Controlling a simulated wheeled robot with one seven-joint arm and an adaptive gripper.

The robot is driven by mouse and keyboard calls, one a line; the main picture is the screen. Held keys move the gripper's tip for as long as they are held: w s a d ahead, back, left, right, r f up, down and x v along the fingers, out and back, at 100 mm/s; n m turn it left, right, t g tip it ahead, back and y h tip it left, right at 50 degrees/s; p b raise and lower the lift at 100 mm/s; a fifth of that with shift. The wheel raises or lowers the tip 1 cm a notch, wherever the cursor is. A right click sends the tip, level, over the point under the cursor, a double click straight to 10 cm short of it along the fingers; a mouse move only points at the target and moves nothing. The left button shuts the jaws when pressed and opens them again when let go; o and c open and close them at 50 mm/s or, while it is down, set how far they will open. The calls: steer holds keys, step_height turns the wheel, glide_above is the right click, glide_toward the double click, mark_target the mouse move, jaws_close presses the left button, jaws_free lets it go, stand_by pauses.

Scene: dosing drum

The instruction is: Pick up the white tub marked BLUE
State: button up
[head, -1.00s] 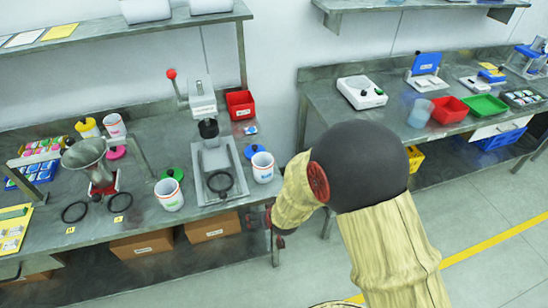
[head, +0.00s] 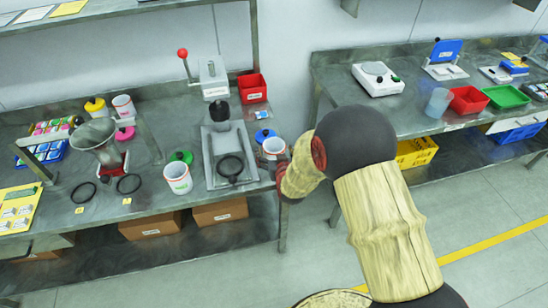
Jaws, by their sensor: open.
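A white tub (head: 269,151) stands at the bench's right end, beside a round blue lid (head: 263,135); its marking is too small to read. Two other white tubs stand on the bench: one (head: 177,179) by a green lid (head: 182,157), the other (head: 123,106) at the back left by a yellow container (head: 96,107). My gripper (head: 280,168) is open at the bench's right edge and overlaps the lower right of the tub by the blue lid. The fingers are small and partly hidden by my arm, so I cannot tell whether they touch it.
A press with a red-knobbed lever (head: 213,78) stands just left of that tub, with a red bin (head: 252,88) behind. A funnel stand (head: 97,138) is further left. A gap separates this bench from the right bench (head: 400,110).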

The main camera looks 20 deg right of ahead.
steer(key=shift+x, duration=0.95)
steer(key=c, duration=1.1)
